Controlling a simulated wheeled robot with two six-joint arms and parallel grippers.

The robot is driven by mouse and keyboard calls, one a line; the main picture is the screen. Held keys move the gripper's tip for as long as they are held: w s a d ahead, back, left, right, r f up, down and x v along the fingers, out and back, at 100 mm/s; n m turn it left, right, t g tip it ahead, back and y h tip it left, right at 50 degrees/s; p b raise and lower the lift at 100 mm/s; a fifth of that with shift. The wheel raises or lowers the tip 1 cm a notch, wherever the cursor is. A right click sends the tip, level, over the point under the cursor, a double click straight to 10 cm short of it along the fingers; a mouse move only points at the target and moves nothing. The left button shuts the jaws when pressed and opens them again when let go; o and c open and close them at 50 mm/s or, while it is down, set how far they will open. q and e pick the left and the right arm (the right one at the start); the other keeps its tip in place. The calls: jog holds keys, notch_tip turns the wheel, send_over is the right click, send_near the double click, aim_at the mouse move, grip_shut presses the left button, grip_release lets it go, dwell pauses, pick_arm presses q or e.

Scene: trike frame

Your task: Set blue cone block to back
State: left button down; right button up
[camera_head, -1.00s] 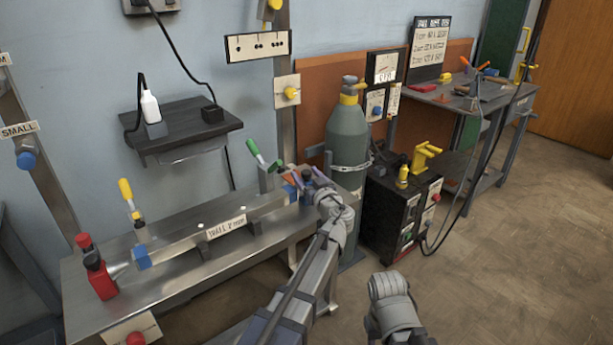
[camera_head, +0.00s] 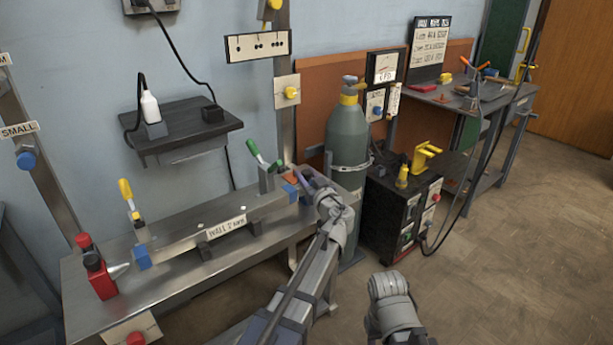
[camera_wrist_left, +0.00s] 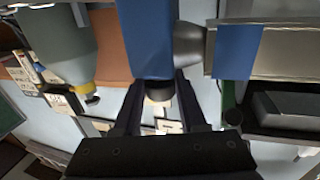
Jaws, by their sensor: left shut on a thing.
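The blue cone block (camera_wrist_left: 147,38) stands between the fingers of my left gripper (camera_wrist_left: 157,85) in the left wrist view; the gripper is shut on it. Its grey cone (camera_wrist_left: 188,45) points at the blue-banded end (camera_wrist_left: 235,52) of a metal tube; I cannot tell if they touch. In the head view my left gripper (camera_head: 308,180) is at the right end of the bench, and the block is mostly hidden there. The tube (camera_head: 190,240) lies along the bench with blue bands at both ends. My right arm shows at the bottom, its fingers out of sight.
A red block (camera_head: 101,277) with a grey cone stands at the bench's left end. A yellow-handled clamp (camera_head: 130,200) and a green-handled clamp (camera_head: 262,160) stand by the tube. A gas cylinder (camera_head: 347,145) and a black welder box (camera_head: 398,210) are right of the bench (camera_head: 90,325).

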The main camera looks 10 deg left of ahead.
dwell(0.8)
pick_arm(q)
jog(key=w+d, duration=0.2)
jog(key=w, duration=0.1)
jog(key=shift+w+d, duration=0.1)
jog(key=shift+d, duration=0.1)
jog(key=shift+c, duration=2.4)
grip_release()
jog(key=v, duration=0.8)
